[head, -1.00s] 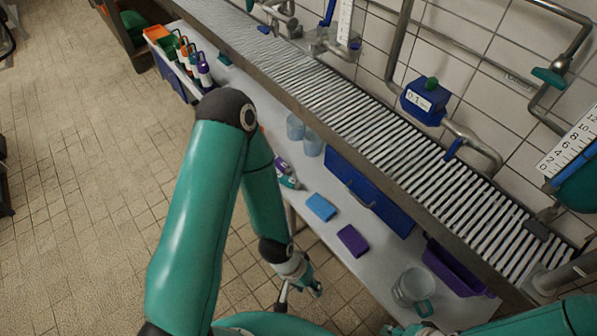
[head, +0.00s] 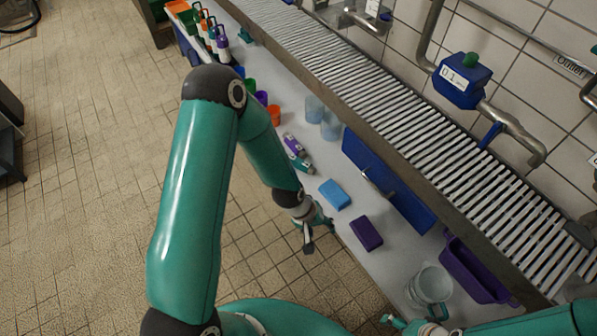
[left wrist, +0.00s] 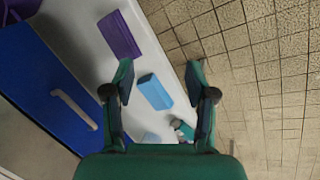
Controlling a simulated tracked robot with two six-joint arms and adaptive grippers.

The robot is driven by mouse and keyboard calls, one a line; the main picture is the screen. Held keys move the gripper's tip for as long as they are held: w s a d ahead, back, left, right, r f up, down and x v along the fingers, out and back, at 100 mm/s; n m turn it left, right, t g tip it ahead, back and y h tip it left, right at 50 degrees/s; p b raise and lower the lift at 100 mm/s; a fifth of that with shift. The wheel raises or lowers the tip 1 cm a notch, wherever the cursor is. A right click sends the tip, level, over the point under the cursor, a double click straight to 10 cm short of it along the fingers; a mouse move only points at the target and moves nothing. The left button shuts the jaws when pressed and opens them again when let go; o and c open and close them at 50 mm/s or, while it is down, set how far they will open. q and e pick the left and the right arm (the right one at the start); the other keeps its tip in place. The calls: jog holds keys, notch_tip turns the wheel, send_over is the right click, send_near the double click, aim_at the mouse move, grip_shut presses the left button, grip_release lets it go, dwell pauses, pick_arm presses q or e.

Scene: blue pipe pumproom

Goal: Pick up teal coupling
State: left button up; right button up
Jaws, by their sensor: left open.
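A small teal and grey piece, which looks like the teal coupling (head: 302,164), lies on the white shelf, beside a similar purple piece (head: 293,145). In the left wrist view the teal coupling (left wrist: 184,129) shows low in the picture, partly hidden behind my gripper. My left gripper (head: 319,231) is open and empty at the shelf's front edge, nearer to me than the coupling. In the left wrist view its fingertips (left wrist: 160,72) frame the blue block. Of my right arm only teal parts show at the bottom right; its jaws are not clear.
A blue block (head: 335,194) and a purple block (head: 366,233) lie on the shelf near my left gripper. A glass jug (head: 430,285) stands right. The slatted rack (head: 400,115) overhangs the shelf.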

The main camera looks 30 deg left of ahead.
pick_arm(q)
jog(key=w+a+f+n+t+y+b, duration=0.1)
jog(key=w+a+f+n+b, duration=0.15)
jog(key=w+a, duration=0.25)
jog(key=w+a+f+n+t+b, duration=0.1)
jog(key=w+a+f+n+b, duration=0.1)
jog(key=w+a+b, duration=0.2)
jog(key=n+t+y+b, duration=0.1)
jog(key=n+y+b, duration=0.1)
jog(key=n+b, duration=0.55)
send_near(299, 163)
jog(key=shift+m, duration=0.5)
jog(key=x, duration=0.1)
jog(key=b+x, duration=0.1)
jog(key=x, duration=0.1)
jog(key=b+x, duration=0.1)
jog(key=x, duration=0.1)
jog(key=shift+s+a+f, duration=0.1)
jog(key=shift+a+f, duration=0.05)
jog(key=shift+a, duration=0.1)
jog(key=shift+b+x, duration=0.8)
jog(key=shift+x, duration=1.8)
jog(key=shift+d, duration=0.2)
pick_arm(e)
notch_tip(299, 163, down, 20)
jog(key=shift+f, duration=0.2)
pick_arm(q)
grip_shut()
